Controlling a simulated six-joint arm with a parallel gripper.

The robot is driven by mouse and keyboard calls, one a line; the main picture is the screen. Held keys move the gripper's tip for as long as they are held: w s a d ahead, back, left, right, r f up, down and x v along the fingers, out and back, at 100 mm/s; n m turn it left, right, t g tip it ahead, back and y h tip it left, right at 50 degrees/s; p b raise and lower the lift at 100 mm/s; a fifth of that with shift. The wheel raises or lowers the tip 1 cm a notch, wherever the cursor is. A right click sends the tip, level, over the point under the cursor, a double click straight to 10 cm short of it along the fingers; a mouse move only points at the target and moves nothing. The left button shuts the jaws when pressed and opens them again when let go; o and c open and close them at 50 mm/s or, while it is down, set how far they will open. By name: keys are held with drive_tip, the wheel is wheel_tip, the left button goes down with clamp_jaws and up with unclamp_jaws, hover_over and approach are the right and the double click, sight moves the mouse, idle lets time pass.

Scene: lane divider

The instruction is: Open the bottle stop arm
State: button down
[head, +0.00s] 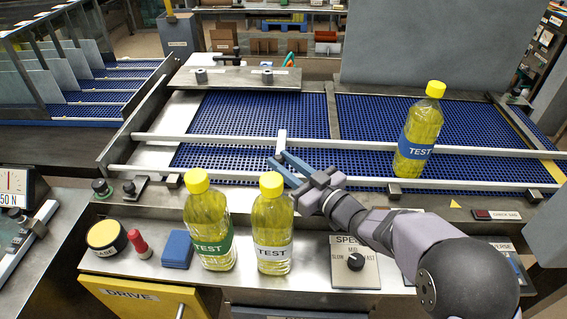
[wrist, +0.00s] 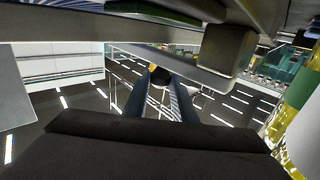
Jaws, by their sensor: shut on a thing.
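The bottle stop arm appears to be the short pale metal bar (head: 281,141) standing across the lane between the two guide rails. My gripper (head: 276,158) reaches over the front rail from the right, its blue fingers at the near end of this bar. In the wrist view the fingers close around a dark rounded piece (wrist: 160,76); the exact contact is small and partly hidden. A bottle with a blue TEST label and yellow cap (head: 417,140) stands upright on the blue belt, right of the bar and apart from it.
Two yellow-capped bottles, one with a green label (head: 208,228) and one with a white label (head: 272,230), stand on the front ledge near my arm. A speed knob panel (head: 354,262) is right of them. The front guide rail (head: 230,176) runs under my gripper.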

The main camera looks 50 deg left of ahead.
drive_tip(key=shift+s+r+b, duration=0.15)
drive_tip(key=shift+r+b, duration=0.2)
drive_tip(key=shift+r, duration=0.1)
drive_tip(key=n+y+b, duration=0.1)
drive_tip(key=b, duration=0.2)
drive_tip(key=shift+s+d+r, duration=0.3)
drive_tip(key=shift+d+r, duration=0.05)
drive_tip(key=shift+s+d+r+b, duration=0.25)
drive_tip(key=shift+r+b, duration=0.15)
drive_tip(key=shift+b, duration=0.3)
drive_tip(key=shift+s+d+n+y+b, duration=0.2)
drive_tip(key=shift+n+y+b, duration=0.25)
drive_tip(key=shift+b, duration=0.45)
drive_tip(key=shift+s+d+r+n+g+b, duration=0.15)
drive_tip(key=shift+n+g+b, duration=0.15)
drive_tip(key=shift+b, duration=0.25)
